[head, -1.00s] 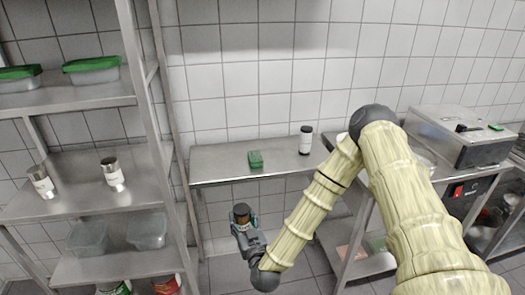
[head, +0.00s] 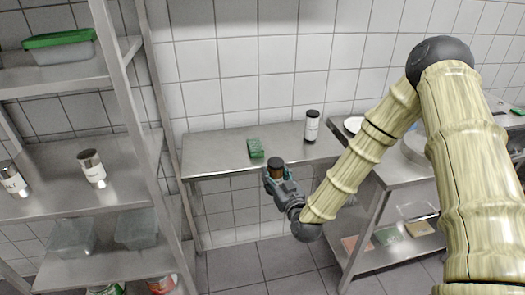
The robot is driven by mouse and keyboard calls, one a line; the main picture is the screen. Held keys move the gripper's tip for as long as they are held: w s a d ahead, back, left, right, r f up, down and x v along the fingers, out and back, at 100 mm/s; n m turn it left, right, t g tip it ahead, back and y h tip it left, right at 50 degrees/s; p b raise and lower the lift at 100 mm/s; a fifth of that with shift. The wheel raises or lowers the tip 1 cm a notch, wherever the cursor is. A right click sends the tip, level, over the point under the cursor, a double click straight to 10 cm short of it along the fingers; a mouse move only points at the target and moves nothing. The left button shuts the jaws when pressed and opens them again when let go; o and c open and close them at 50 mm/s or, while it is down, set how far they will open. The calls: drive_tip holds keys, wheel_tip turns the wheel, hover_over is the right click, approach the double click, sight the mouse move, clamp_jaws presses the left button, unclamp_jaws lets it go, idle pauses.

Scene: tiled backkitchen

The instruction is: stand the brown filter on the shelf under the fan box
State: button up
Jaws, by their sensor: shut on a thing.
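The brown filter (head: 275,163), a short cylinder with a dark top, is held upright in my gripper (head: 273,178). My gripper is shut on it, and the gripper hides its lower part. Both show at the front edge of the metal wall table (head: 215,153) in the head view. I cannot tell their exact height or gap to that edge. I cannot pick out a fan box in this view, nor tell which shelf lies under it.
A green box (head: 256,148) and a dark-lidded white canister (head: 312,126) stand on the wall table. A metal rack (head: 50,205) at left holds labelled metal canisters (head: 92,169) and green-lidded tubs (head: 60,47). A counter (head: 400,172) with plates stands at right.

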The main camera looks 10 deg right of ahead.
drive_tip(key=shift+o, duration=0.2)
drive_tip(key=w+d+r+n+y+b, duration=0.1)
drive_tip(key=w+d+r+b, duration=0.1)
drive_tip(key=d+r+b, duration=0.3)
wheel_tip(320, 180, up, 3)
drive_tip(key=shift+r+g+y+b, duration=0.1)
drive_tip(key=shift+g+y+b, duration=0.2)
drive_tip(key=shift+b, duration=0.65)
drive_tip(key=shift+w+d+f+p, duration=0.65)
drive_tip(key=shift+w+d+f, duration=0.1)
drive_tip(key=shift+w, duration=1.85)
drive_tip(key=shift+w+d+f+p, duration=0.6)
drive_tip(key=shift+w+d+p, duration=0.1)
drive_tip(key=shift+w, duration=1.95)
drive_tip(key=shift+w+d+f+p, duration=0.65)
drive_tip(key=shift+w+d+f, duration=0.1)
drive_tip(key=shift+w, duration=1.85)
drive_tip(key=o, duration=1.1)
drive_tip(key=shift+f, duration=0.1)
drive_tip(key=shift+c, duration=0.2)
